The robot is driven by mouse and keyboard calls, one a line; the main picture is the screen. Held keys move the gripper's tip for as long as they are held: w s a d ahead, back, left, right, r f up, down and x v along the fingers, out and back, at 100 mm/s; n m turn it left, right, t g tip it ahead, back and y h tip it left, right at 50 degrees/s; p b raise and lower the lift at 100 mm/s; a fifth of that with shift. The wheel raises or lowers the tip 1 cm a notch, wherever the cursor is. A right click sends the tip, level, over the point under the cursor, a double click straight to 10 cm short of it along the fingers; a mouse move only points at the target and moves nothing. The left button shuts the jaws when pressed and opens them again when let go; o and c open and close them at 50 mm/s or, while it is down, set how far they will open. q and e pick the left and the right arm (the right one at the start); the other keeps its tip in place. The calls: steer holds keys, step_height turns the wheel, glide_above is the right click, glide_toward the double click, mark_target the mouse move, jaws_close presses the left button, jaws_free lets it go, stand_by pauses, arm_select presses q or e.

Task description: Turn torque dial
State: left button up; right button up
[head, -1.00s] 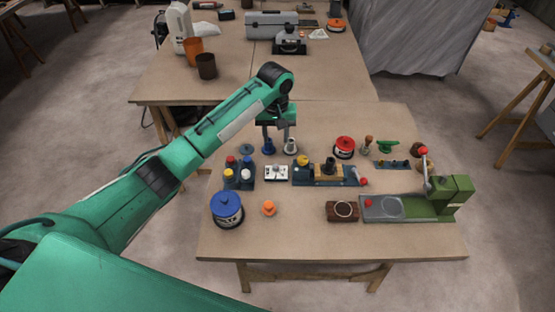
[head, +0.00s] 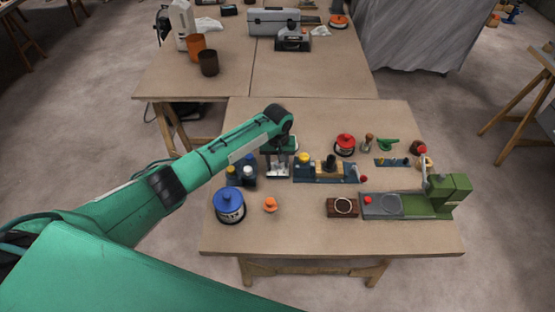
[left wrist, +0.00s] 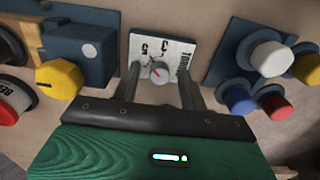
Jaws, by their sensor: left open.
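The torque dial is a small grey knob (left wrist: 159,72) with a red pointer mark, on a white plate (left wrist: 178,50) printed with numbers and part of a label. In the left wrist view the pointer aims toward the upper left. My left gripper (left wrist: 158,78) is open, with one finger on each side of the knob; I cannot tell if they touch it. In the head view my left gripper (head: 278,166) is over the plate (head: 277,175) and hides most of it. My right gripper is not in view.
A rack with coloured caps (head: 242,178) stands just left of the dial. A blue fixture with a yellow knob (head: 304,159) is close on the right. A blue-lidded tin (head: 229,206) and an orange knob (head: 270,204) sit in front. The table's front middle is clear.

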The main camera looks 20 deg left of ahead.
arm_select(q)
steer(key=shift+c, duration=0.4)
jaws_close()
steer(key=shift+m, duration=0.3)
steer(key=m+p, duration=0.2)
steer(key=shift+m, duration=0.4)
steer(key=shift+m+p, duration=0.35)
steer(key=shift+m, duration=0.85)
steer(key=shift+m+p, duration=0.35)
steer(key=shift+m, duration=1.15)
